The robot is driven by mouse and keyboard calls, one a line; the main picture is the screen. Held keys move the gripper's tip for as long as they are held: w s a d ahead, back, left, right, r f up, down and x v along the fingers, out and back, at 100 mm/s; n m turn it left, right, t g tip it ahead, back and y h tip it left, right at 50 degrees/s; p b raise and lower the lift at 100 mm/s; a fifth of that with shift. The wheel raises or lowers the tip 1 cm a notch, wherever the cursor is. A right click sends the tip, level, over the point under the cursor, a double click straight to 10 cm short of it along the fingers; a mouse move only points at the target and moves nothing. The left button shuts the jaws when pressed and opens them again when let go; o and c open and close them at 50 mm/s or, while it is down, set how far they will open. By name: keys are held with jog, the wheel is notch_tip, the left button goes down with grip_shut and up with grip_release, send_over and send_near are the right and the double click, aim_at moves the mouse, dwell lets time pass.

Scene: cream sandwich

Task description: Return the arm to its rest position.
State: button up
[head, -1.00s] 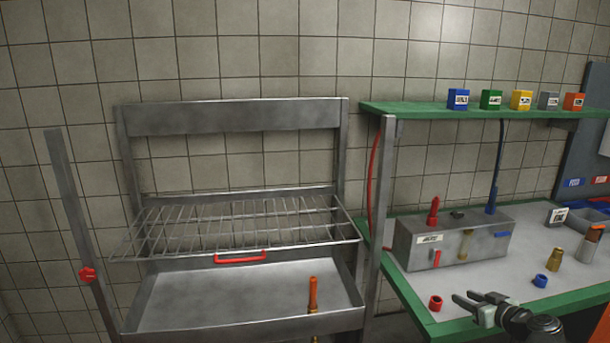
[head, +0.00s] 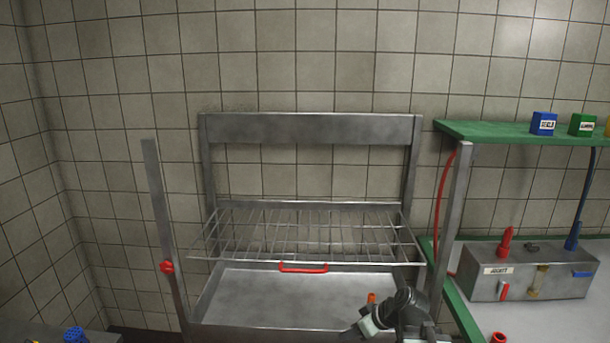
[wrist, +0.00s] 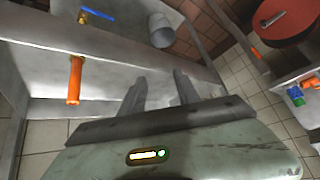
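My gripper (wrist: 160,90) shows in the wrist view with its two dark fingers apart and nothing between them. In the head view my arm and gripper (head: 366,324) are low, right of centre, in front of the right end of the metal basin (head: 270,292). An orange-handled piece (wrist: 75,82) stands left of my fingers in the wrist view, apart from them. Its orange tip (head: 371,298) just shows behind my gripper in the head view. The fingertips are hard to make out in the head view.
A wire rack (head: 310,235) with a red handle (head: 303,267) sits above the basin. A green-edged bench (head: 462,310) with a metal box (head: 530,272) stands right, under a green shelf (head: 510,133). A grey cylinder (wrist: 161,30) and a red round top (wrist: 285,17) show in the wrist view.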

jog(key=s+a+f+m+g+h, duration=0.1)
jog(key=s+a+f+g+h, duration=0.1)
jog(key=s+a+g, duration=0.15)
jog(key=s+d+f+m+g+h, duration=0.1)
jog(key=s+d+f+m+h, duration=0.1)
jog(key=s+d+m, duration=0.3)
jog(key=shift+s+d+m+h, duration=0.2)
jog(key=shift+d+m+h, duration=0.65)
jog(key=shift+m, duration=0.25)
jog(key=shift+a, duration=0.1)
